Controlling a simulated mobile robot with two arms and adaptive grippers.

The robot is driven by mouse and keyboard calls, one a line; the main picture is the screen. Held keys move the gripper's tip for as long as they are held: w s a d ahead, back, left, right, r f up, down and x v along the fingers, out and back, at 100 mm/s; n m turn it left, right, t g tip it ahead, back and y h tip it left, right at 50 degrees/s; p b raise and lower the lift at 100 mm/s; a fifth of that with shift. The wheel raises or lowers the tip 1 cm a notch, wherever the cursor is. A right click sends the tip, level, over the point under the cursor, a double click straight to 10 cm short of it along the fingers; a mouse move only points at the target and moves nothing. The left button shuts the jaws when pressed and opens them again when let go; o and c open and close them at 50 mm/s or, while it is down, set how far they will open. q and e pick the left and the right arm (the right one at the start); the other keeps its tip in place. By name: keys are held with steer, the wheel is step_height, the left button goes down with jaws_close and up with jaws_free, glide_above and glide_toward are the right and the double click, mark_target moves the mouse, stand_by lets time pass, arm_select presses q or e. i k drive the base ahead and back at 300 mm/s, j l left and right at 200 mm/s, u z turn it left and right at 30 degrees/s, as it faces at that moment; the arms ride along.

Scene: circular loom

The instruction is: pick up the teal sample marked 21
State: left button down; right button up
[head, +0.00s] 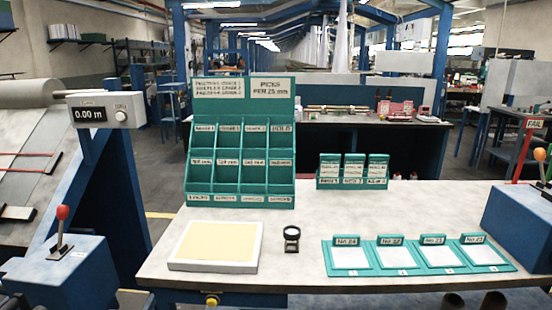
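Several teal samples with white faces lie in a row at the right front of the table. Each has a raised number tag at its back edge. The tags are small; the third from the left appears to read No. 21, and this teal sample (444,257) lies flat between its neighbours. The leftmost sample (349,257) appears to read No. 24, the second (397,256) No. 22 and the rightmost (487,254) No. 23. I cannot make out either gripper in the head view, and nothing visible holds a sample.
A teal compartment rack (240,165) stands at the back left. A cream-topped tray (215,245), a small black magnifier (291,239) and a teal card holder (352,171) share the table (310,215). Blue lever boxes (65,280) (520,225) flank it. The table's middle is clear.

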mark_target(434, 250)
steer(key=k+l+u, duration=0.1)
steer(key=l+u, duration=0.3)
steer(key=l, duration=2.15)
